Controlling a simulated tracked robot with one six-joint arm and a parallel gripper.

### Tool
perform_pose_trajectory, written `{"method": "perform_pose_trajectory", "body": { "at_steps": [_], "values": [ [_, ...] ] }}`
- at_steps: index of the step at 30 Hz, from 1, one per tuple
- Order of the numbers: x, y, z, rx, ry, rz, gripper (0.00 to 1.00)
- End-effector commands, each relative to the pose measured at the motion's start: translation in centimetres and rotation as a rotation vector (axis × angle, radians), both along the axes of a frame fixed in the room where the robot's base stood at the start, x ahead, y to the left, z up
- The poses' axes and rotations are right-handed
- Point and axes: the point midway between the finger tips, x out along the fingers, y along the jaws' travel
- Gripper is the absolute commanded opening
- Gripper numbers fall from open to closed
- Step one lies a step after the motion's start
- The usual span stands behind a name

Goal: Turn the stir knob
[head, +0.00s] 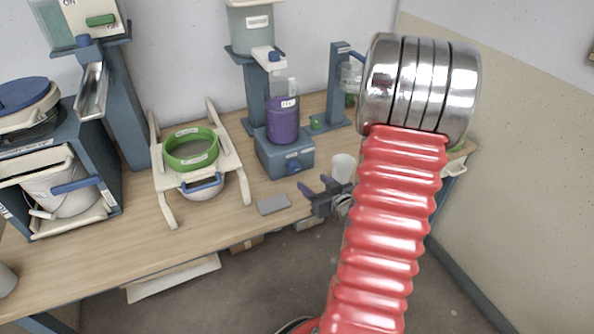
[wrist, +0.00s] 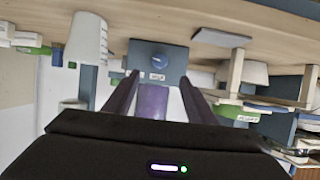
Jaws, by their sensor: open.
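The stir knob (head: 294,166) is a small blue knob on the front of a blue-grey stirrer base (head: 272,158). A purple container (head: 285,122) stands on this base. In the wrist view the knob (wrist: 158,60) shows on the blue-grey front face, with a small white label beside it. My gripper (head: 316,185) is open and empty, in front and to the right of the base in the head view. In the wrist view its two dark fingers (wrist: 158,79) point toward the knob, which lies beyond the tips, roughly centred between them. They appear apart from it.
A white cup (head: 343,167) stands close to the right of my gripper. A flat grey slab (head: 273,204) lies at the table's front edge. A cream stand with a green ring (head: 190,149) is to the left. Dispensers on blue posts stand behind. My red arm covers the right.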

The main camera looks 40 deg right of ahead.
Motion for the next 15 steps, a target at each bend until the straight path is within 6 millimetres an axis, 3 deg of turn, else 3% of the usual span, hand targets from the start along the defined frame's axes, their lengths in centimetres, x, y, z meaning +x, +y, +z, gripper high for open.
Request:
{"method": "perform_pose_trajectory", "body": {
  "at_steps": [8,15],
  "values": [
    [1.2,-0.3,-0.5,0.001,0.001,0.001,0.51],
    [4.0,-1.1,-1.8,0.001,0.002,0.001,0.51]
  ]
}}
